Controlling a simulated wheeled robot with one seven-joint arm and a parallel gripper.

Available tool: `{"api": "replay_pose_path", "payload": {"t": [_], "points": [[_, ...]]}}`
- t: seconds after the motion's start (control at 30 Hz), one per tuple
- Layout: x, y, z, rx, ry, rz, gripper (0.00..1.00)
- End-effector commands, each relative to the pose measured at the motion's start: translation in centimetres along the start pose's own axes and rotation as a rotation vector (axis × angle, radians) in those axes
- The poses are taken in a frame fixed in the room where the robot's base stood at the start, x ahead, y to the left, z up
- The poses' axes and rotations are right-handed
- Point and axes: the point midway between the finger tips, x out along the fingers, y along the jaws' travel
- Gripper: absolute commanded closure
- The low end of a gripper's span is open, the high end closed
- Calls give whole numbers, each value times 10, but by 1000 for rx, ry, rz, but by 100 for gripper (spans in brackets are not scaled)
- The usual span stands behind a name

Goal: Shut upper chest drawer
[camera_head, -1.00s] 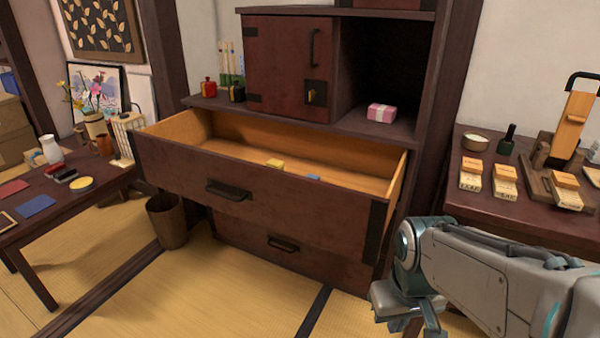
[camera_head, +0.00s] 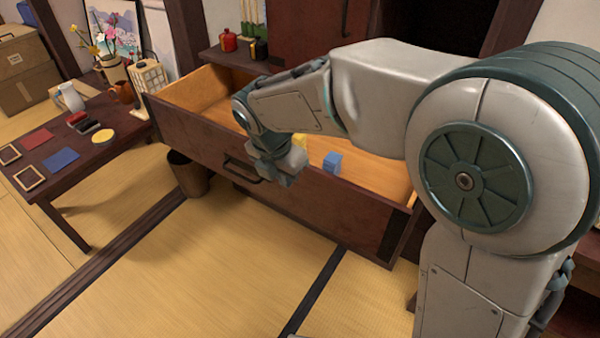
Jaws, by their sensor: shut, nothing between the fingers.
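The upper chest drawer (camera_head: 335,208) is dark reddish wood with a light wood inside, and it stands pulled far out of the chest. Its black handle (camera_head: 240,172) is on the front panel, partly hidden by my gripper. My gripper (camera_head: 282,180) is shut and empty, pointing down in front of the drawer front near the handle's right end. I cannot tell whether it touches the panel. A blue block (camera_head: 332,163) and a yellow block (camera_head: 300,141) lie inside the drawer. My arm hides much of the drawer's inside and the chest behind it.
A low table (camera_head: 75,172) with cards, a yellow round dish (camera_head: 103,136) and a lamp (camera_head: 150,80) stands at left. A waste bin (camera_head: 188,176) stands below the drawer's left end. The tatami floor (camera_head: 200,265) in front is clear.

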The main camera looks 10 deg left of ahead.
Motion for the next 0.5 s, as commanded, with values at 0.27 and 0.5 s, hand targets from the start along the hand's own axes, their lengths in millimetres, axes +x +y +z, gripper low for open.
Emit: {"api": "replay_pose_path", "payload": {"t": [0.27, 0.5], "points": [[45, 1, -3, -11, 1, -3, 100], [97, 1, -2, -8, 1, -3, 100]]}}
